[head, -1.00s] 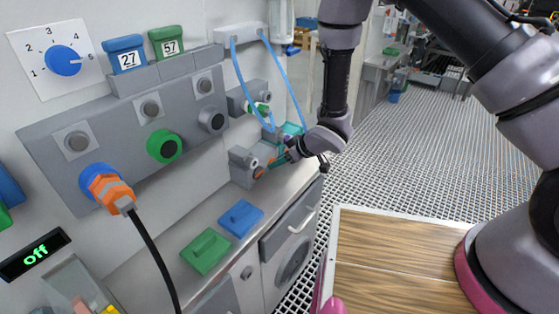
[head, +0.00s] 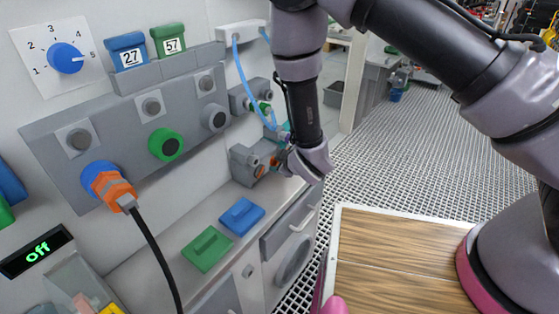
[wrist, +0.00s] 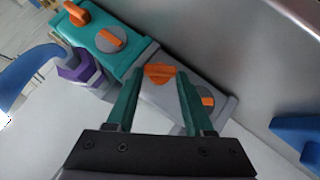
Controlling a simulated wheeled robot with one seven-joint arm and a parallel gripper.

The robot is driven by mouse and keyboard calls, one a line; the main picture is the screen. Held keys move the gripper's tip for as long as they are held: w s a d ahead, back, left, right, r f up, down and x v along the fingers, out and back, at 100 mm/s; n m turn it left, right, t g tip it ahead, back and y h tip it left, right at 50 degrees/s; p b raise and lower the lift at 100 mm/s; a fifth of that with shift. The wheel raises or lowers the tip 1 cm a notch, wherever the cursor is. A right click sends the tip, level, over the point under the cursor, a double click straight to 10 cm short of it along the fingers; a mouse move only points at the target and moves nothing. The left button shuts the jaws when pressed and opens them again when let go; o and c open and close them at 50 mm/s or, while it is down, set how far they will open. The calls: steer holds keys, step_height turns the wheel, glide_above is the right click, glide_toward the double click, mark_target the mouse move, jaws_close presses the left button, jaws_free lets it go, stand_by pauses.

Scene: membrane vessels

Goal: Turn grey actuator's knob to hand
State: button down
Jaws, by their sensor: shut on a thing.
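The grey actuator (head: 243,165) stands on the counter against the wall in the head view. In the wrist view its grey body (wrist: 162,100) carries two orange knobs. One orange knob (wrist: 160,74) sits between my fingertips, and the other (wrist: 206,101) is just outside my right finger. My gripper (wrist: 159,80) is shut on the first knob, with a green finger on each side. In the head view my gripper (head: 284,158) is at the actuator's right end, mostly hidden by my wrist. The position markings around the knob are too small to read.
A teal actuator (wrist: 85,42) with orange knobs and a purple part (wrist: 80,73) lie close left in the wrist view. Blue tubing (head: 243,75) hangs near my arm. Green (head: 207,248) and blue (head: 241,216) blocks lie on the counter.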

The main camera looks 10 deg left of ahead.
steer(key=n+t, duration=0.1)
steer(key=t, duration=0.1)
steer(key=s+f+n+t, duration=0.1)
steer(key=t, duration=0.1)
steer(key=shift+a+n, duration=0.2)
steer(key=shift+n, duration=0.2)
steer(key=shift+f+n+t, duration=0.2)
steer(key=shift+n+t, duration=0.35)
steer(key=shift+t, duration=0.15)
steer(key=shift+f+n+t, duration=0.15)
steer(key=shift+n+t, duration=0.4)
steer(key=shift+t, duration=0.15)
steer(key=c, duration=0.6)
jaws_free()
steer(key=shift+o, duration=0.2)
